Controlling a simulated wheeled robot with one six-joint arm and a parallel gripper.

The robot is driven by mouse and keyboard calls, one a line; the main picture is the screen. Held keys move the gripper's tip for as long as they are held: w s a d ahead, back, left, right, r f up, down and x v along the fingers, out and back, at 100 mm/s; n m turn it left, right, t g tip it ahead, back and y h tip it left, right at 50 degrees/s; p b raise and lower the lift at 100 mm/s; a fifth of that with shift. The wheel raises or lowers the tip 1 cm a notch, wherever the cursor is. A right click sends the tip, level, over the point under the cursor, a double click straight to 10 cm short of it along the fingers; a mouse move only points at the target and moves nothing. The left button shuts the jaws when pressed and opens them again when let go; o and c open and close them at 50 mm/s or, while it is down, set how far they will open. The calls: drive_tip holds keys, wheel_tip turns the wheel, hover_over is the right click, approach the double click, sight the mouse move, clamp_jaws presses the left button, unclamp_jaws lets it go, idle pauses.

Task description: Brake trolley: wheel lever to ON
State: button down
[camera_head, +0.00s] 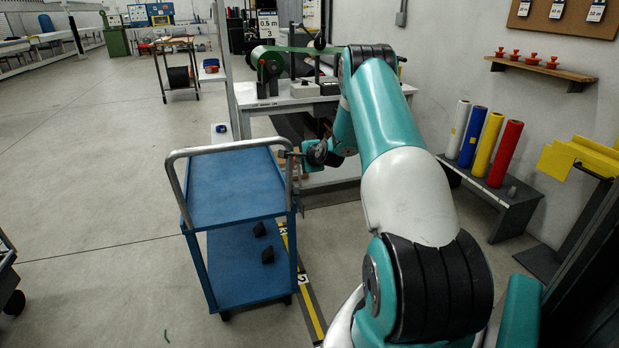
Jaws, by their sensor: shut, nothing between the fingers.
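My gripper (284,154) is at the right end of the trolley's top, close to the far corner of the near handle. The gripper is small in the view; it is shut with nothing held. I cannot tell whether it touches the handle. Black casters show under the lower shelf. The wheel lever and its ON or OFF position cannot be made out.
Two small black pieces (267,254) are on the lower shelf. A yellow-black floor strip (313,312) runs right of the trolley. A white workbench (262,104) stands behind the gripper. Coloured rolls (505,154) stand on a dark bench at right. Open floor lies left.

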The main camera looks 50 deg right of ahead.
drive_tip(key=shift+w+d, duration=0.2)
drive_tip(key=shift+w, duration=0.3)
idle(0.3)
drive_tip(key=w+d+r+p+v, duration=0.1)
drive_tip(key=r+v, duration=0.1)
drive_tip(key=v, duration=1.1)
drive_tip(key=shift+s+a+r, duration=0.15)
drive_tip(key=shift+s+r, duration=0.05)
drive_tip(key=shift+r, duration=0.2)
